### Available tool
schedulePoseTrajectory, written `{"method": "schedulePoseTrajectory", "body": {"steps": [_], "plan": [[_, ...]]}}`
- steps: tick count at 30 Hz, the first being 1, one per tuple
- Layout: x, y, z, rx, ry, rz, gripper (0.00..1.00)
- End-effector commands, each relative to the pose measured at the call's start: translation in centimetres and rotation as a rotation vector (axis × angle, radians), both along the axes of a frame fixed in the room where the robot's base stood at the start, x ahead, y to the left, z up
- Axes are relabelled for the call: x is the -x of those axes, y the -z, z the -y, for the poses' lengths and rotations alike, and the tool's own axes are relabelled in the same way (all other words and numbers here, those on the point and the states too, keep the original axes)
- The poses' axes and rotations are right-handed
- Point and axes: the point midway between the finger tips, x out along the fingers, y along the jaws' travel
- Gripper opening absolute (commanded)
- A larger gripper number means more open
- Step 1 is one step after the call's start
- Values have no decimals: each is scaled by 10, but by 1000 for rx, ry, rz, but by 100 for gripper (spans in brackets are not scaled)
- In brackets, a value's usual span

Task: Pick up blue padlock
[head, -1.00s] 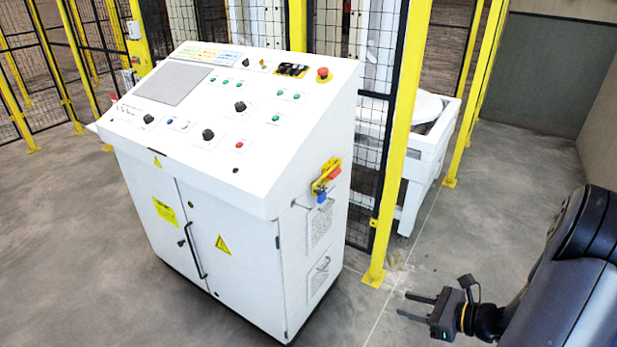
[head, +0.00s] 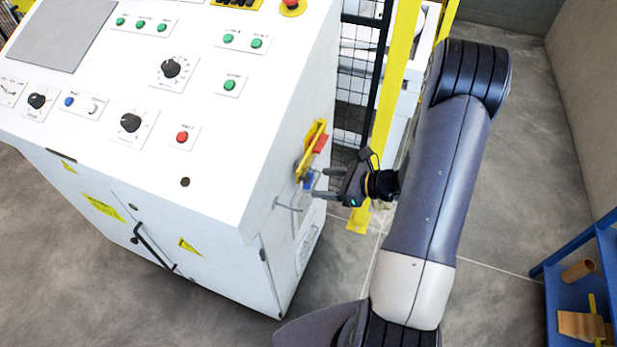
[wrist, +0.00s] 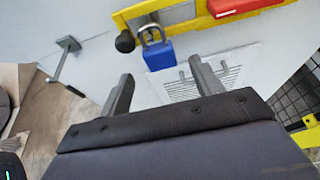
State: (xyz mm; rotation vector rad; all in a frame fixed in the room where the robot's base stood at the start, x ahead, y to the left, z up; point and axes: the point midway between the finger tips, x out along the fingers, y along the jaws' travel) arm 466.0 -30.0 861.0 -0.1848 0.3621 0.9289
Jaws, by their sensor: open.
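The blue padlock (wrist: 158,55) hangs by its silver shackle from the yellow bracket (wrist: 190,16) on the cabinet's side. It also shows in the head view (head: 308,181) as a small blue patch below the yellow and red switch. My gripper (head: 320,184) points left toward the cabinet side, close to the padlock. In the wrist view my gripper (wrist: 160,82) has its two fingers apart and empty, with the padlock ahead of and between them. Whether a finger touches the padlock cannot be told from the head view.
The white control cabinet (head: 225,190) stands left of my arm. A red switch handle (wrist: 235,7) sits right beside the padlock. A metal bar (wrist: 65,58) sticks out from the cabinet. A yellow fence post (head: 392,95) stands behind my gripper. A blue shelf (head: 560,300) is at right.

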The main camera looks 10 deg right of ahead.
Motion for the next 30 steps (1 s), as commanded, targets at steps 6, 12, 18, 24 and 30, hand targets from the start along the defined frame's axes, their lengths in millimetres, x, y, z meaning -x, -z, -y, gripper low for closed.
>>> {"method": "schedulePoseTrajectory", "body": {"steps": [6, 12, 18, 24, 30], "plan": [[-19, 7, -24, -1, -3, -3, 62], [-24, 11, -30, 0, -1, 0, 62], [-24, 12, -30, 0, -1, 0, 59], [-24, 11, -30, 0, -1, 0, 43], [-24, 11, -30, 0, -1, 0, 27]]}}
